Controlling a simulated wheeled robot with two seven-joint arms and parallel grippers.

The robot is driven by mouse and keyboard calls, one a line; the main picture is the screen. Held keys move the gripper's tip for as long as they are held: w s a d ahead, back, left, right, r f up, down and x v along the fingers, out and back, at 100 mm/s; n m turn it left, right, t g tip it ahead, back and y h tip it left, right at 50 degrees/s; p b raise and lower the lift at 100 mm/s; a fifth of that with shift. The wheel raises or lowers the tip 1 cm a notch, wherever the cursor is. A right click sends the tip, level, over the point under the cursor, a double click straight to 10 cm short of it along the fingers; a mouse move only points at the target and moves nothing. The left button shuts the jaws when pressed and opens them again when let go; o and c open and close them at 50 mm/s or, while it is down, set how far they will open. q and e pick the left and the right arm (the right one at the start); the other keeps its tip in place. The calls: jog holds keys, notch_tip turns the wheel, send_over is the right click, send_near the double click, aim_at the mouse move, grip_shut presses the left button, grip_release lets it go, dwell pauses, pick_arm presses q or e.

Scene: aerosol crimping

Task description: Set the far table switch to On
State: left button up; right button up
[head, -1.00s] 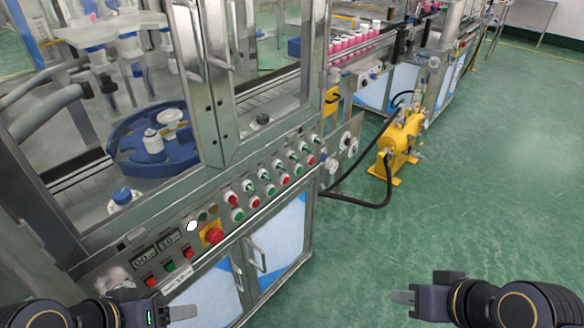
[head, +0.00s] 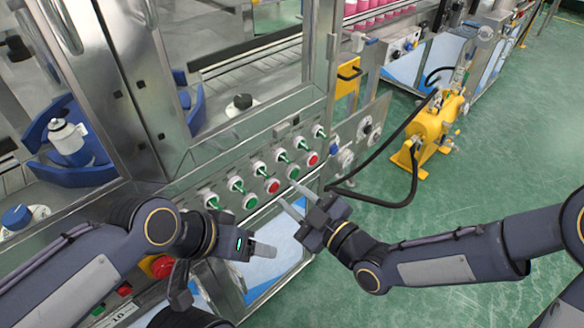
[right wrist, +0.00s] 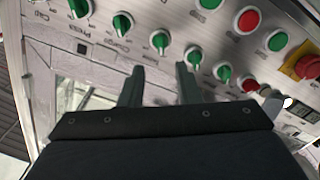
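The control panel (head: 185,190) carries a row of green turn switches; the rightmost, farthest one (head: 319,131) also shows at the upper left of the right wrist view (right wrist: 80,8). The labels are too small to tell surely which is the table switch. My right gripper (head: 286,194) is open and empty, in front of the panel's right half by the buttons. In the right wrist view its fingertips (right wrist: 160,68) are apart, below the middle switches (right wrist: 160,40); contact cannot be told. My left gripper (head: 262,250) is lower left of it, with one finger seen edge-on.
Red and green push buttons (head: 272,186) lie below the switches. A red emergency stop (right wrist: 301,67) is at the right wrist view's right edge. A yellow pump (head: 428,130) with black hoses stands on the green floor at right. Glass doors rise above the panel.

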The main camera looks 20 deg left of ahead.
aim_at(265, 175)
jog(key=p+x, duration=0.1)
jog(key=x, duration=0.6)
jog(key=shift+a, duration=0.4)
jog(key=shift+c, duration=0.4)
grip_shut()
